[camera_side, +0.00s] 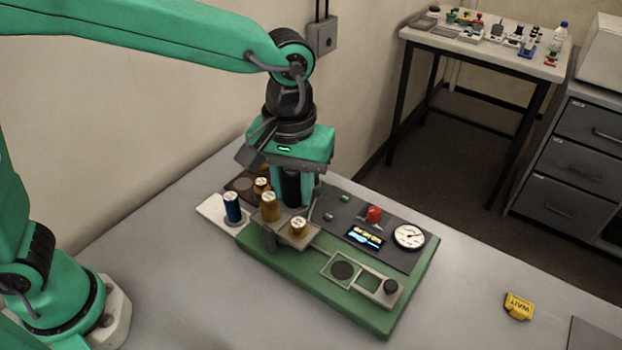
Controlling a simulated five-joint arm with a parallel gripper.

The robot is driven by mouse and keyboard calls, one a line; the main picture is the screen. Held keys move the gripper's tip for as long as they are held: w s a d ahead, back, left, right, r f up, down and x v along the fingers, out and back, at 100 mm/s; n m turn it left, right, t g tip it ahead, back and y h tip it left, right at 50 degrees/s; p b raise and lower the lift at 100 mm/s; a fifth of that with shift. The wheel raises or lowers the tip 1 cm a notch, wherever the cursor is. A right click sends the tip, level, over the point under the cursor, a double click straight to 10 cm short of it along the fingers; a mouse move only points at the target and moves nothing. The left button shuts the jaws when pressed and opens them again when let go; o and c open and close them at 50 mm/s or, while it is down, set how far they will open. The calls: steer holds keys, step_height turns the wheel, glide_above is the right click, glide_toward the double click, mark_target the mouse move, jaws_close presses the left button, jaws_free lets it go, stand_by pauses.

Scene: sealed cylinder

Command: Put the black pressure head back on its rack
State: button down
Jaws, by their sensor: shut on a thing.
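My gripper (292,186) points down over the back left part of the green base and is shut on the black pressure head (292,190), a dark upright cylinder. The fingers and the green gripper body hide part of it. Its lower end is close behind the brass-coloured pieces, and I cannot tell whether it touches anything below. Which part is its rack is not clear; a grey bracket (310,240) carrying brass pieces stands just in front, and a dark brown plate (240,184) lies to the left, partly hidden.
A blue cylinder (232,207) stands on a white plate at left. Brass pieces (269,206) crowd the gripper. A yellow WAIT tag (518,306) lies right; table front is clear.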

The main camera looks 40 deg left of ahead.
steer(key=w+a+n, duration=0.2)
steer(key=a+n, duration=1)
steer(key=a, duration=1.3)
steer(key=shift+s+f, duration=0.15)
steer(key=shift+f, duration=6.95)
steer(key=shift+f, duration=1.85)
steer(key=shift+f, duration=0.15)
steer(key=c, duration=1.1)
jaws_free()
